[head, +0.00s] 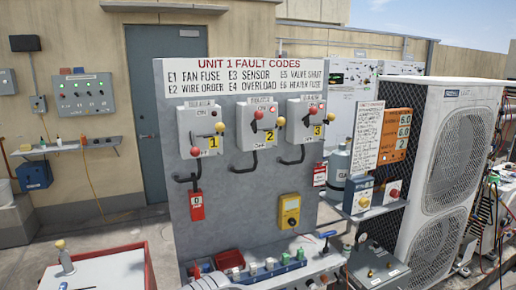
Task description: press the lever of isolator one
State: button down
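Isolator one (204,117) is a light grey box at the left of a row on the grey panel, with a yellow "1" plate (213,142). A red knob (195,152) shows at its lower left and a yellow knob (220,127) at its right. They seem to belong to its lever, but the lever's exact setting is too small to tell. Isolator two (257,131) and isolator three (305,129) stand to its right, each with red and yellow knobs. My gripper is not in view.
A red block marked "0" (197,205) hangs below isolator one. A yellow meter (290,211) is on the lower panel. A ledge with small parts (262,276) runs along the panel's foot. A red-edged box (105,272) stands front left; a condenser (452,140) stands right.

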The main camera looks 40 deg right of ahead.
aim_at(195, 152)
jog(key=z, duration=0.65)
jog(key=k, duration=0.6)
jog(key=z, duration=0.65)
jog(key=k, duration=0.75)
jog(key=u, duration=0.35)
jog(key=i, duration=0.55)
jog(key=u, duration=1)
jog(key=i, duration=0.95)
